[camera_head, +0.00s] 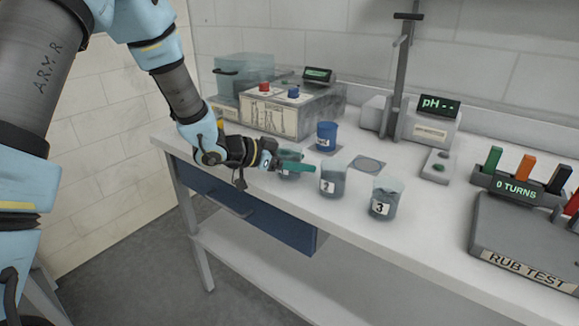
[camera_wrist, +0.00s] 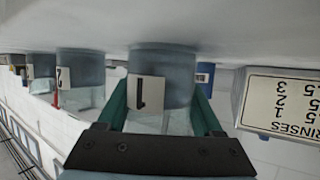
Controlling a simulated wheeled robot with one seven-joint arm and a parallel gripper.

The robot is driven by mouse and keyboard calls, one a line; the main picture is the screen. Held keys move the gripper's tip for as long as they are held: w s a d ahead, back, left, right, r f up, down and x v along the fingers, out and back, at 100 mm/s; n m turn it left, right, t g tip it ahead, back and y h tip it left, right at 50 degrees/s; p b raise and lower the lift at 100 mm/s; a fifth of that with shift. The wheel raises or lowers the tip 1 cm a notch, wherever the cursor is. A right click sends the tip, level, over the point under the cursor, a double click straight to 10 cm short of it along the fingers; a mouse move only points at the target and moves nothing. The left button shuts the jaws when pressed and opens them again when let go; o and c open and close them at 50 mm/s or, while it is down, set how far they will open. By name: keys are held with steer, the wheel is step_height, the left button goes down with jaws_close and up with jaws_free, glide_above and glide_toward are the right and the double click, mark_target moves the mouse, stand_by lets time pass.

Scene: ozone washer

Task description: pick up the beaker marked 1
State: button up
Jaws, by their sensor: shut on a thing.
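The beaker marked 1 (camera_wrist: 165,65) is a clear glass with grey contents and a white label. It shows upside down in the wrist view, between the two green fingers of my gripper (camera_wrist: 161,103). In the head view my gripper (camera_head: 291,166) is shut on this beaker (camera_head: 289,156) near the bench's front edge, and a green finger hides part of it. The beaker looks upright, at or very near the bench top; I cannot tell whether its base touches. The beakers marked 2 (camera_head: 332,180) and 3 (camera_head: 385,198) stand to its right.
A blue cup (camera_head: 326,136) stands behind, near a round pad (camera_head: 368,164). A box with red and blue knobs (camera_head: 290,108) is at the back left. A pH meter (camera_head: 432,125) and stand are at the back. The rub tester (camera_head: 525,240) is at right.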

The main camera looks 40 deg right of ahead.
jaws_close()
